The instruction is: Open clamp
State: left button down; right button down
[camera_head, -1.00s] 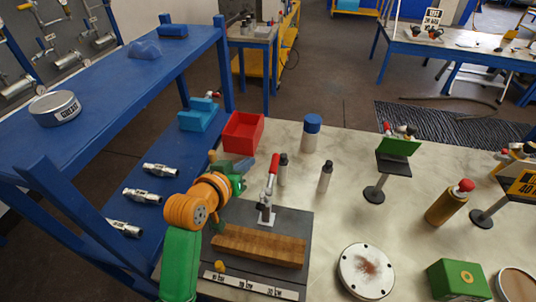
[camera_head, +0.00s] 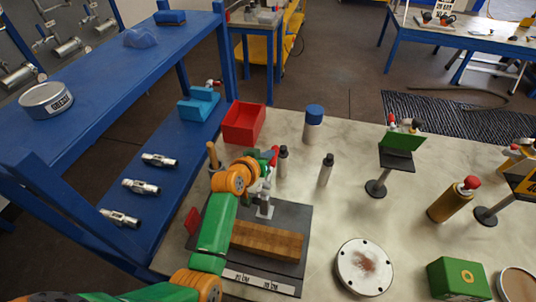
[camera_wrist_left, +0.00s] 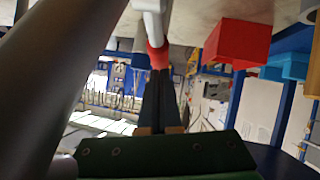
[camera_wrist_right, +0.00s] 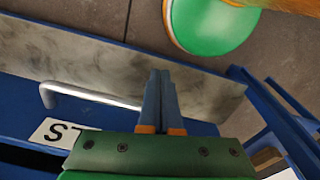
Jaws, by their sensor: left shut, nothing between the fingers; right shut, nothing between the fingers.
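The clamp (camera_head: 265,206) is a grey metal toggle clamp with a red handle (camera_head: 274,154), standing on a dark base plate (camera_head: 293,222) behind a wooden block (camera_head: 265,240). The handle looks raised, but my gripper hides most of it in the head view. My left gripper (camera_head: 265,166) is shut and empty, right beside the handle. In the left wrist view, the red handle (camera_wrist_left: 157,55) is at the tips of the left fingers (camera_wrist_left: 160,85); I cannot tell whether they touch. My right gripper (camera_wrist_right: 160,82) is shut and empty, away from the clamp.
A red bin (camera_head: 243,122), a blue-capped bottle (camera_head: 313,125) and two small dark-topped bottles stand behind the clamp. A round white flange (camera_head: 364,266) and a green box (camera_head: 457,278) are at the right front. A silver handle (camera_wrist_right: 90,97) is near the right gripper.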

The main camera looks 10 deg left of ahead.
pick_arm(q)
jog(key=shift+s, duration=0.1)
jog(key=shift+f, duration=0.25)
jog(key=shift+w+d+f+b, duration=0.1)
jog(key=shift+w+f+b, duration=0.25)
jog(key=shift+f+b, duration=0.35)
jog(key=shift+s+r, duration=0.15)
